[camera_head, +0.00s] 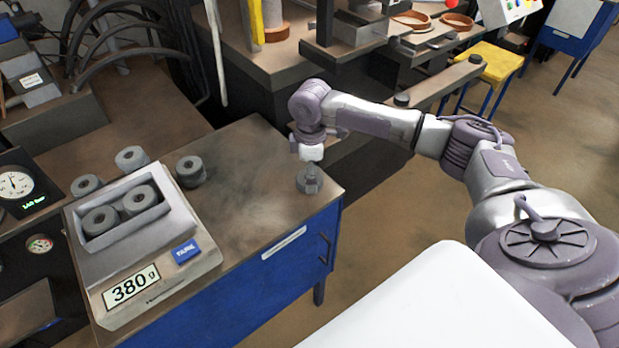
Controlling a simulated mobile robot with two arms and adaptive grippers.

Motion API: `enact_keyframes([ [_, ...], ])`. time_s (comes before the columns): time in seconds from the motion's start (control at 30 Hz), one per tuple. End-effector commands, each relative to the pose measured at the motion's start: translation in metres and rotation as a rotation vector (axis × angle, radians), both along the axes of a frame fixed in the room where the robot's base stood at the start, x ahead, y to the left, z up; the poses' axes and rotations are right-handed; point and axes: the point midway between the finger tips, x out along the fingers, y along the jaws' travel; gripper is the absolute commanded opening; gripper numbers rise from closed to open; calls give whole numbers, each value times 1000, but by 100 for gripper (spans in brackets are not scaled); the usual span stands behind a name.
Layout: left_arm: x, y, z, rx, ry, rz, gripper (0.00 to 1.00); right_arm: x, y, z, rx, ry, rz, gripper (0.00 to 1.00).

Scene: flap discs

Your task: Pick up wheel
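Grey wheels, which look like flap discs, are at the left in the head view. Two, a left one (100,221) and a right one (139,200), lie in a pale tray (133,232) on the scale (165,285). Another wheel (190,170) is on the bench just right of the tray. Two more, one (86,185) and another (131,158), are behind the tray. My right gripper (311,153) is over the bench's right corner, just above a small grey object (309,181) with an upright knob. Its fingers are too small to read. My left gripper is out of view.
The scale reads 380 g and stands on the blue-fronted bench (262,262). The bench top between the wheels and my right gripper is clear. A yellow stool (492,62) stands at the back right.

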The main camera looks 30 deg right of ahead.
Motion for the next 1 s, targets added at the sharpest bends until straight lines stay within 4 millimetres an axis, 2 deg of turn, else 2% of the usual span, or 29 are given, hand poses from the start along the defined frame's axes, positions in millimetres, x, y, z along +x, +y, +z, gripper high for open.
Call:
enact_keyframes([
  [0.13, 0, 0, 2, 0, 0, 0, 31, 0, 0, -13, 1, -1, 1, 100],
  [0.37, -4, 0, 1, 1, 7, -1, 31, 0, 1, -15, 1, -2, 2, 100],
  [0.8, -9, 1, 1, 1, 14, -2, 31, 0, 1, -14, 1, -2, 1, 28],
  [1.0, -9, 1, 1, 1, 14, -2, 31, 0, 0, -13, 1, -3, 1, 28],
])
